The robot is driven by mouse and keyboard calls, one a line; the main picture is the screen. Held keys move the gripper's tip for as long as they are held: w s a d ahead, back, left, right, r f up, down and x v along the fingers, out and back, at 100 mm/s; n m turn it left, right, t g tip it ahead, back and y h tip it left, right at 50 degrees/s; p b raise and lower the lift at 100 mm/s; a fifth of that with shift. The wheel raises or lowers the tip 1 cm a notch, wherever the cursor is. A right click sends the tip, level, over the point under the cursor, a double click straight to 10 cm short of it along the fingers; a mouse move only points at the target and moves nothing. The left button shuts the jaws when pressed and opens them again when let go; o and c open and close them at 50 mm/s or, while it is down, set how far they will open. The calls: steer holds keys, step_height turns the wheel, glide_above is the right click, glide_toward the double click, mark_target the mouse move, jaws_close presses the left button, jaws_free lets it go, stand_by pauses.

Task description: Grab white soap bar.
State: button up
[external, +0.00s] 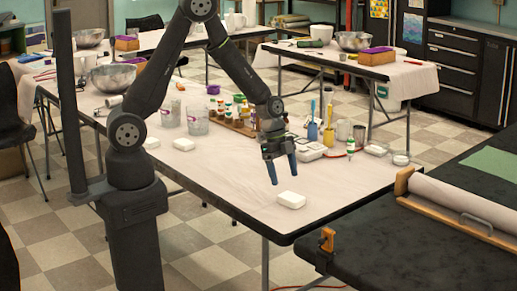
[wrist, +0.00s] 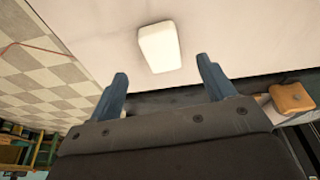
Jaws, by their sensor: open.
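A white soap bar (external: 291,200) lies flat on the paper-covered table near its front right edge in the external view. It also shows in the wrist view (wrist: 160,47), beyond the fingertips and roughly between their lines. My gripper (external: 284,174) is open, with its blue fingers pointing down, above and slightly left of the bar. In the wrist view the two blue fingers of my gripper (wrist: 163,82) stand apart with nothing between them. Two more white bars lie farther left on the table, one at the middle left (external: 183,144) and one behind my arm (external: 151,142).
Behind my gripper stand a wooden rack of small bottles (external: 237,124), a white tray (external: 310,152) and upright tools in cups (external: 329,133). A dark table with a roll (external: 465,202) adjoins at right. The table around the near bar is clear.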

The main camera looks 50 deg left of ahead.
mark_target(291, 196)
steer(key=shift+d+x, duration=0.25)
steer(key=shift+x, duration=1.45)
steer(key=shift+d+x, duration=0.25)
steer(key=shift+x, duration=1.4)
steer(key=shift+w+r, duration=0.15)
steer(key=shift+c, duration=0.3)
steer(key=c, duration=1)
